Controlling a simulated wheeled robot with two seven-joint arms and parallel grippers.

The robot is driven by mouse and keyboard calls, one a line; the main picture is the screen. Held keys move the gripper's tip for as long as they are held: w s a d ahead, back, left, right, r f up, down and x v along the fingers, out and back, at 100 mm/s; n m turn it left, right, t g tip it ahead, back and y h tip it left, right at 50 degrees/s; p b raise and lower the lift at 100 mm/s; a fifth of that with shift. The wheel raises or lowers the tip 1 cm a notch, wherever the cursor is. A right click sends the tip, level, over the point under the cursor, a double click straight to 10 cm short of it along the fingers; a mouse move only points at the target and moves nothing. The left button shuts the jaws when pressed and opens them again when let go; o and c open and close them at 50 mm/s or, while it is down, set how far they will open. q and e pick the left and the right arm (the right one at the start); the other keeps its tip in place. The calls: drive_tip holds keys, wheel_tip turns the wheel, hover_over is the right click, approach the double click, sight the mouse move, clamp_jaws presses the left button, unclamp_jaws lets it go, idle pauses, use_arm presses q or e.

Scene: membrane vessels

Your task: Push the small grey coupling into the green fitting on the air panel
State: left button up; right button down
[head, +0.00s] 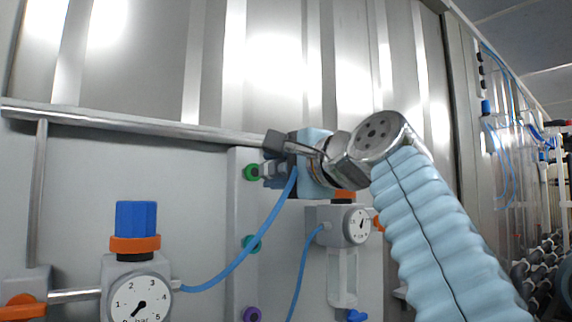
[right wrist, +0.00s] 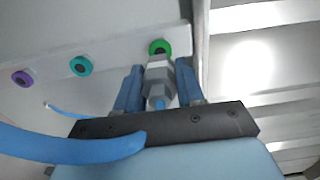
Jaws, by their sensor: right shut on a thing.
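The small grey coupling (right wrist: 158,78) is held between the two blue-grey fingers of my right gripper (right wrist: 158,84), with a blue hose at its rear. In the head view my right gripper (head: 272,158) is high on the air panel, and the coupling (head: 267,171) points left. The green fitting (head: 251,172) is the top one on the pale strip; it also shows in the right wrist view (right wrist: 159,46). The coupling's front end is at or very close to the green fitting and overlaps its lower part in the wrist view. I cannot tell whether it has entered. My left gripper is out of view.
A teal fitting (head: 250,243) and a purple fitting (head: 251,314) sit below the green one on the strip (head: 238,210). Blue hose (head: 245,252) runs to a regulator with a gauge (head: 139,299). Another gauge (head: 357,225) is below my right wrist. A metal rail (head: 140,122) crosses above.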

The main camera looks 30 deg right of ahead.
drive_tip(key=shift+w+a+p, duration=0.1)
drive_tip(key=shift+w+p, duration=0.2)
drive_tip(key=shift+w, duration=1)
drive_tip(key=shift+w+a, duration=0.1)
drive_tip(key=shift+w, duration=0.5)
idle(1.2)
drive_tip(key=c, duration=0.6)
unclamp_jaws()
drive_tip(key=b, duration=0.4)
approach(265, 171)
drive_tip(key=shift+s+d+r, duration=0.2)
drive_tip(key=shift+s+d, duration=0.4)
drive_tip(key=shift+d, duration=0.15)
